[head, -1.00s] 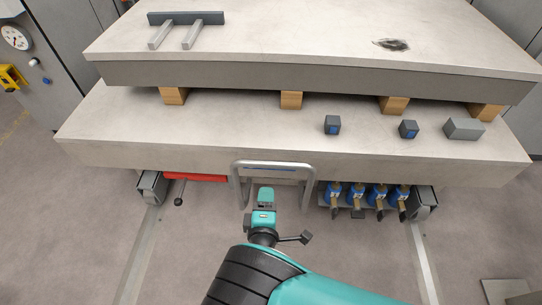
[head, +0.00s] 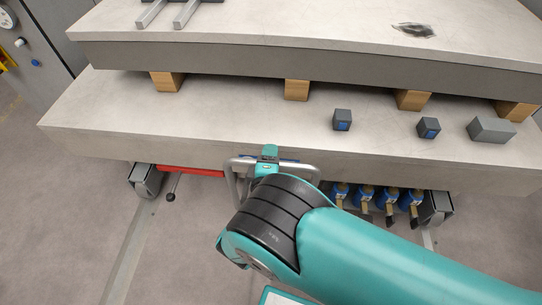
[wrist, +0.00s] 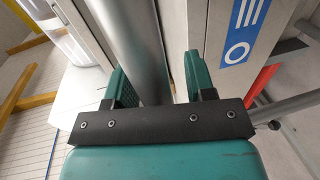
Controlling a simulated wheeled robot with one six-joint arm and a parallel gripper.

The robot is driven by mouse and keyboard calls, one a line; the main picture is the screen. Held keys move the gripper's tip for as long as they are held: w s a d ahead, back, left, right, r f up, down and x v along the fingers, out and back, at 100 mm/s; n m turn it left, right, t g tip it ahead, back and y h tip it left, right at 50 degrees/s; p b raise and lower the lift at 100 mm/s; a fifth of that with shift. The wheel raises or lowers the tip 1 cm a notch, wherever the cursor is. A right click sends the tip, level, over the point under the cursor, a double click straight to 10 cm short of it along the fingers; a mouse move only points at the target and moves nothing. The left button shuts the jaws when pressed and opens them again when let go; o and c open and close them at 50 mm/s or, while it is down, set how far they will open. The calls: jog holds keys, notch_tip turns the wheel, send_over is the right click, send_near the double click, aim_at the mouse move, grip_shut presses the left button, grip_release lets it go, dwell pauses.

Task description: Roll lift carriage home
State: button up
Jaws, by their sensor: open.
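The lift carriage is a low grey slab (head: 110,142) with a wheel (head: 147,181) at the left and another at the right, each by a floor rail (head: 128,255). A grey bar handle (head: 232,172) stands on its front edge. My gripper (head: 268,160) is at this handle, and my arm hides part of it. In the wrist view my gripper (wrist: 158,78) is open, with the grey handle bar (wrist: 135,35) running between its two teal fingers. The bar looks close to the left finger; I cannot tell whether they touch. A blue label (wrist: 243,30) shows to the right.
A thick upper plate (head: 300,25) rests above the carriage on wooden blocks (head: 297,90). Small grey blocks (head: 342,118) sit on the slab. A red bar (head: 190,171) with a dark-knobbed lever is under the front left, blue-and-brass parts (head: 364,197) under the front right. Grey cabinets stand at left.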

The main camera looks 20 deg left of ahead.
grip_shut()
